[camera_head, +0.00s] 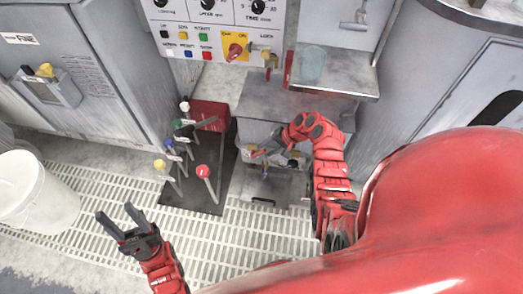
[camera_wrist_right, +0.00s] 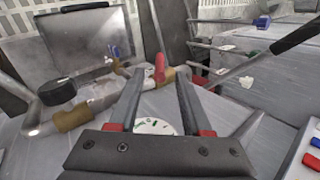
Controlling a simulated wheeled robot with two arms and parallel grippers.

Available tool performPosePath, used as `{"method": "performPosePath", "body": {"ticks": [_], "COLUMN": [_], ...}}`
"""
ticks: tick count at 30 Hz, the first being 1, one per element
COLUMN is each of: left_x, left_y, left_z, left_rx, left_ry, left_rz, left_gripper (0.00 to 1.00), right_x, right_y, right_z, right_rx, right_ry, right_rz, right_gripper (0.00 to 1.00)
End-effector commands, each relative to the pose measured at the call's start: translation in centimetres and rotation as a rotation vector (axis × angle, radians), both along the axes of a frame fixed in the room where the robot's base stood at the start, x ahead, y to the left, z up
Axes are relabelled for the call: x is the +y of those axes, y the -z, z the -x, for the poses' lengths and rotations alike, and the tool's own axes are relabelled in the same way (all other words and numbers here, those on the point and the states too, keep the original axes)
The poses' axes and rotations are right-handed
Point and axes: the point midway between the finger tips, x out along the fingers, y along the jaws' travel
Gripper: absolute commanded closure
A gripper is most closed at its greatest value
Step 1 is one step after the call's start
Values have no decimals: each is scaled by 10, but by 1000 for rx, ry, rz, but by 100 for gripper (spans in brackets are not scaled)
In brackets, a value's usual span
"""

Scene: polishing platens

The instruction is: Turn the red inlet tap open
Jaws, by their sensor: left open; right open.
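The red inlet tap (camera_wrist_right: 160,68) shows in the right wrist view as a small red lever standing on a brass valve body on a grey pipe. My right gripper (camera_wrist_right: 161,77) is open, with one finger on each side of the red lever in that view. I cannot tell whether the lever is between the fingertips or just beyond them, and no contact shows. In the head view my right gripper (camera_head: 264,151) is low beside the pipework under the grey platform, and the tap is hard to make out there. My left gripper (camera_head: 127,222) is open and empty above the floor grating.
Several upright levers with coloured knobs, including a red one (camera_head: 203,171), stand on a dark mat (camera_head: 211,205) left of my right gripper. A control panel (camera_head: 222,13) is behind. A white bucket (camera_head: 22,190) stands left. A white dial (camera_wrist_right: 154,126) lies below the wrist-view fingers.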

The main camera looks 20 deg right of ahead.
Motion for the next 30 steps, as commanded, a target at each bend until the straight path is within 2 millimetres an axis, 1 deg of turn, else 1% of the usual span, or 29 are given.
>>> {"method": "performPosePath", "body": {"ticks": [1,3,6,9,13,20,21,23,24,26,27,29,30], "left_x": [0,0,0,0,0,0,0,0,0,0,0,0,0], "left_y": [-7,-10,-13,-15,-16,-16,-16,-16,-15,-13,-11,-6,-3], "left_z": [0,0,0,0,0,0,0,0,0,0,0,0,0], "left_rx": [0,0,0,0,0,0,0,0,0,0,0,0,0], "left_ry": [0,0,0,0,0,0,0,0,0,0,0,0,0], "left_rz": [0,0,0,0,0,0,0,0,0,0,0,0,0], "left_gripper": [50,50,50,50,50,50,50,50,50,50,50,50,50], "right_x": [-8,-15,-24,-30,-33,-34,-34,-32,-30,-22,-14,2,14], "right_y": [-14,-25,-40,-49,-55,-55,-55,-54,-51,-42,-32,-11,5], "right_z": [3,10,15,19,22,22,22,22,23,25,28,34,40], "right_rx": [-5,-1,-3,-1,-1,-1,-1,3,12,40,71,134,186], "right_ry": [4,4,3,3,3,2,2,0,-6,-21,-37,-71,-99], "right_rz": [3,2,4,1,1,1,1,3,7,20,37,77,117], "right_gripper": [52,52,52,52,52,52,53,64,71,82,89,100,100]}}
